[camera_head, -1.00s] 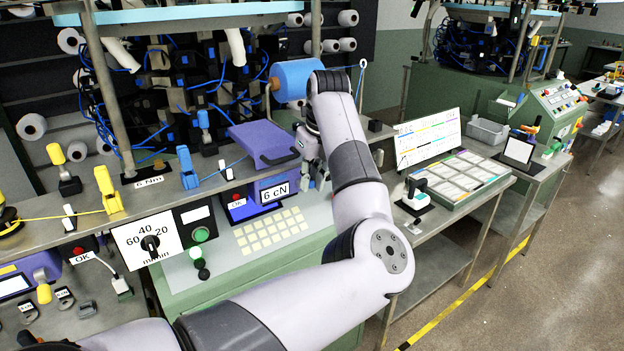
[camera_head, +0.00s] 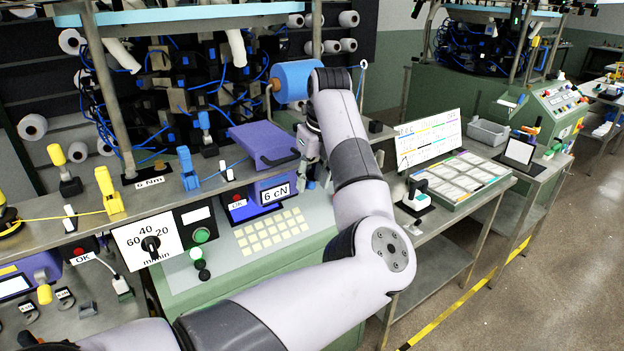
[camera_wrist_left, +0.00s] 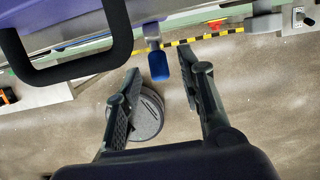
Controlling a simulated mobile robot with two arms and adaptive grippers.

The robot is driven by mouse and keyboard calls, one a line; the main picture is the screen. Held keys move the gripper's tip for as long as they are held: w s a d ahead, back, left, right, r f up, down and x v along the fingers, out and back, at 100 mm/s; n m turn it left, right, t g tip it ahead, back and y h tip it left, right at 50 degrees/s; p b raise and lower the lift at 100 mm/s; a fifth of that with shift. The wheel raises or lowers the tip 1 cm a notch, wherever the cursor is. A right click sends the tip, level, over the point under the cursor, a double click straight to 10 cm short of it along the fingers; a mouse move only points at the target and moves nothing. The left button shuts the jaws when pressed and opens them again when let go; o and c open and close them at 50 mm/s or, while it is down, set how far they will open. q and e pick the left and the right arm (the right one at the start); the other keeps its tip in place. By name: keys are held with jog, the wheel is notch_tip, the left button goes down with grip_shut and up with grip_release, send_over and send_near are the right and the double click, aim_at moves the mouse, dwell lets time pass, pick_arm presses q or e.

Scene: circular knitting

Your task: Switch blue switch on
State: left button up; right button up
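A blue switch lever (camera_wrist_left: 160,66) on a pale mount shows in the left wrist view, near the panel edge and between the fingertip lines of my left gripper (camera_wrist_left: 168,76). The fingers are apart with nothing held; I cannot tell whether either touches the lever. In the head view my left gripper (camera_head: 316,176) is beside the purple unit (camera_head: 264,143) with the 6 cN label, partly hidden by my arm. Other blue levers stand on the shelf at left, one upright (camera_head: 187,167) and one farther back (camera_head: 204,120). My right gripper is not in view.
A black handle (camera_wrist_left: 130,38) on the purple unit lies left of the fingers in the wrist view. A blue roll (camera_head: 296,80) is behind my arm. A button panel (camera_head: 270,231) lies below. A side table (camera_head: 436,231) stands at right, with floor beyond.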

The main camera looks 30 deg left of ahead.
pick_arm(q)
jog(key=v, duration=1.1)
jog(key=shift+r, duration=0.25)
jog(key=shift+f, duration=0.1)
